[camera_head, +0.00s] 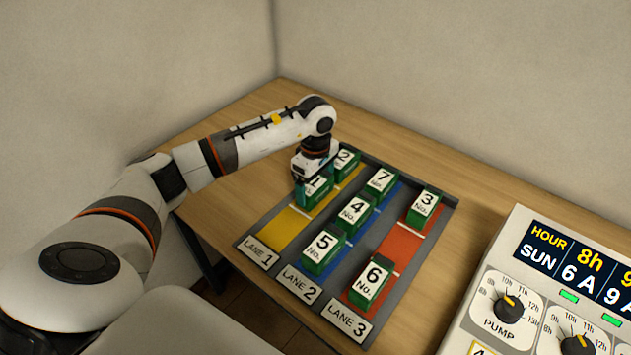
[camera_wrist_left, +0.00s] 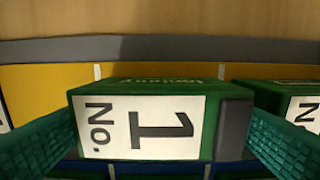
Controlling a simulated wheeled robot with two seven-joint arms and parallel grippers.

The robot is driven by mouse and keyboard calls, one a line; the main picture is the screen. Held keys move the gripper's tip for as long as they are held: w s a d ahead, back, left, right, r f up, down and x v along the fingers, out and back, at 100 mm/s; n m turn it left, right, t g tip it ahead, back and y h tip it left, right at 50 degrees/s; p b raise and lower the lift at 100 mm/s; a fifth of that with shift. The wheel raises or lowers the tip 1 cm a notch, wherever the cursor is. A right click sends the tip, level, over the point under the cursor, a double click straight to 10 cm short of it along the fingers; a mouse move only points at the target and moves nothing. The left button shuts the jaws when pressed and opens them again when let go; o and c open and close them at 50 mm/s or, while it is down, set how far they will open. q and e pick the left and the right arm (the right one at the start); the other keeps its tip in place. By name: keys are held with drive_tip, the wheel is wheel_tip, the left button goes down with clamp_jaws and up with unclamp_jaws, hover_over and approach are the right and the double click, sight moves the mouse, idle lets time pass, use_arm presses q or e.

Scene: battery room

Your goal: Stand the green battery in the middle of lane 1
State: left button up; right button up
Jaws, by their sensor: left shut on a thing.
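The green battery (camera_head: 313,193) with a white "No. 1" label is upright over the middle part of lane 1. My left gripper (camera_head: 314,176) is shut on it from above. In the left wrist view the battery (camera_wrist_left: 150,128) sits between the two green textured finger pads of my left gripper (camera_wrist_left: 165,140). Whether its base touches the lane is hidden. Lane 1 (camera_head: 280,231) is the yellow strip at the tray's left, with its near section bare. White dividing lines show beside the battery in the left wrist view. My right gripper is not in view.
Battery 2 (camera_head: 346,158) stands at lane 1's far end. Batteries 7 (camera_head: 382,182), 4 (camera_head: 356,212) and 5 (camera_head: 324,248) fill blue lane 2. Batteries 3 (camera_head: 424,206) and 6 (camera_head: 372,284) stand in orange lane 3, its middle bare. A control panel (camera_head: 545,290) is at right.

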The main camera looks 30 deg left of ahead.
sight(316, 182)
use_arm(q)
drive_tip(key=o, duration=1)
drive_tip(key=shift+f, duration=0.2)
drive_tip(key=shift+c, duration=0.2)
drive_tip(key=shift+o, duration=0.8)
drive_tip(key=shift+r, duration=0.1)
drive_tip(key=shift+r, duration=0.65)
wheel_tip(316, 182, up, 11)
drive_tip(key=b, duration=0.2)
